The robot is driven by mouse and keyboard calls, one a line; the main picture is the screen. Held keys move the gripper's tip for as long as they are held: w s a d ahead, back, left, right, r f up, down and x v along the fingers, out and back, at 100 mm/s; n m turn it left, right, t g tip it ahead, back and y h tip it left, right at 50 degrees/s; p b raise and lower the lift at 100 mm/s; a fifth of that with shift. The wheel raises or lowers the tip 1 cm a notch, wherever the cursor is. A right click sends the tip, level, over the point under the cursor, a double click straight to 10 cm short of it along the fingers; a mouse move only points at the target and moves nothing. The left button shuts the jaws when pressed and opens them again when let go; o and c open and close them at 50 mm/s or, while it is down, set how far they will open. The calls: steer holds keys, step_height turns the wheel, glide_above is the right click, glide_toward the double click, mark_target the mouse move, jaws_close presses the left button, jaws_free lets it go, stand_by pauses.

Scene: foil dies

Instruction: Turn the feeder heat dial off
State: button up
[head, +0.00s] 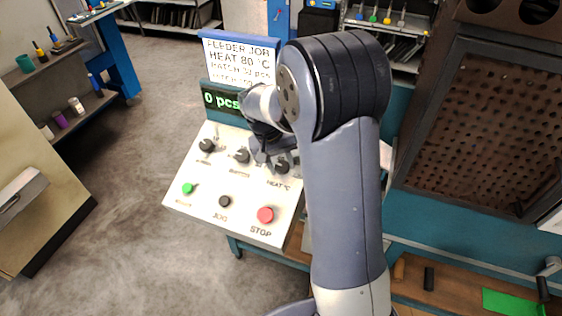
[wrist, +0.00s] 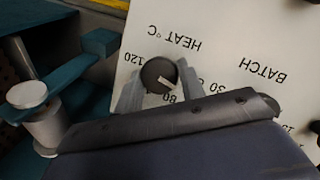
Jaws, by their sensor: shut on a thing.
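The feeder heat dial (wrist: 159,74) is a round dark knob on the white panel, below the upside-down HEAT °C label in the wrist view. Its light pointer mark slants to the lower right there, near a partly hidden 80; 120 shows at its upper left. My gripper (wrist: 158,84) is shut on the dial, one grey finger on each side. In the head view the heat dial (head: 283,166) is partly covered by my gripper (head: 272,160).
The panel also has a batch knob (head: 242,156), another dark knob (head: 206,146), a green button (head: 188,188), a black JOG button (head: 224,201) and a red STOP button (head: 265,215). A display (head: 221,101) reads 0 pcs. A job card (head: 238,62) reads HEAT 80 °C.

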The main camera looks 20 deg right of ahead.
steer(key=shift+n+h, duration=0.3)
steer(key=shift+n, duration=0.9)
steer(key=o, duration=1)
steer(key=v, duration=1.1)
steer(key=shift+s+a+f, duration=0.1)
steer(key=shift+s+a, duration=0.05)
steer(key=shift+f, duration=0.1)
steer(key=x, duration=1.1)
